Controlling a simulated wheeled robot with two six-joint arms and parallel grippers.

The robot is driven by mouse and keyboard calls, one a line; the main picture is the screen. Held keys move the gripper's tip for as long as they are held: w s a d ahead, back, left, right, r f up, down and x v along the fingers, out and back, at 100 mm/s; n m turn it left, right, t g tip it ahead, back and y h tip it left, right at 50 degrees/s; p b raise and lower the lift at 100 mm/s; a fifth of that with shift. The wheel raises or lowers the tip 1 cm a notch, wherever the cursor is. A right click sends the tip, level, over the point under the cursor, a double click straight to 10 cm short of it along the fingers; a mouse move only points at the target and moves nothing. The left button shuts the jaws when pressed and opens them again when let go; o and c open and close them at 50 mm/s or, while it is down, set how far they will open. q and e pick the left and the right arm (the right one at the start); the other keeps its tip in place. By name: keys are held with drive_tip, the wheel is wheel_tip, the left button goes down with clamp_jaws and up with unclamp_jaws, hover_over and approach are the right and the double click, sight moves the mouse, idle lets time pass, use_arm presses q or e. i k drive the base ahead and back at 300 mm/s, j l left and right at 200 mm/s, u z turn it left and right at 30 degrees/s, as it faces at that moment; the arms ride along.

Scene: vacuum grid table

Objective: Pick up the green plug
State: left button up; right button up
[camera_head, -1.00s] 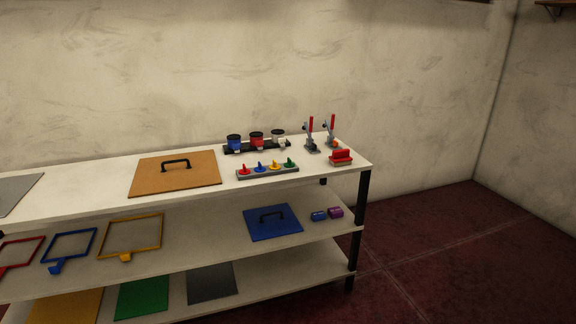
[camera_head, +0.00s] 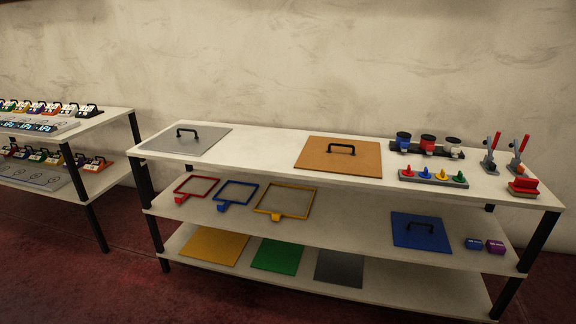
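The green plug (camera_head: 460,177) stands at the right end of a grey strip holder (camera_head: 433,182) on the top shelf of the white rack. A red plug (camera_head: 408,170), a blue plug (camera_head: 425,172) and a yellow plug (camera_head: 442,174) stand to its left in the same holder. Neither of my grippers shows in the head view.
A second rack (camera_head: 118,123) stands at the left. Dark red floor lies in front.

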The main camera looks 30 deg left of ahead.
sight(459, 178)
drive_tip(key=u, duration=2.3)
drive_tip(key=z, duration=2.45)
drive_tip(key=i+l+u, duration=0.15)
drive_tip(key=u, duration=0.4)
drive_tip(key=i+l+u, duration=0.1)
drive_tip(key=l, duration=0.25)
drive_tip(key=i+l+u, duration=0.15)
drive_tip(key=i+l, duration=0.15)
drive_tip(key=i+l+u, duration=0.1)
drive_tip(key=l, duration=0.35)
drive_tip(key=i+l+u, duration=0.15)
drive_tip(key=l, duration=0.2)
drive_tip(key=i+l+u, duration=0.1)
drive_tip(key=l, duration=0.35)
drive_tip(key=i+l+u, duration=0.1)
drive_tip(key=l, duration=0.3)
drive_tip(key=i, duration=0.1)
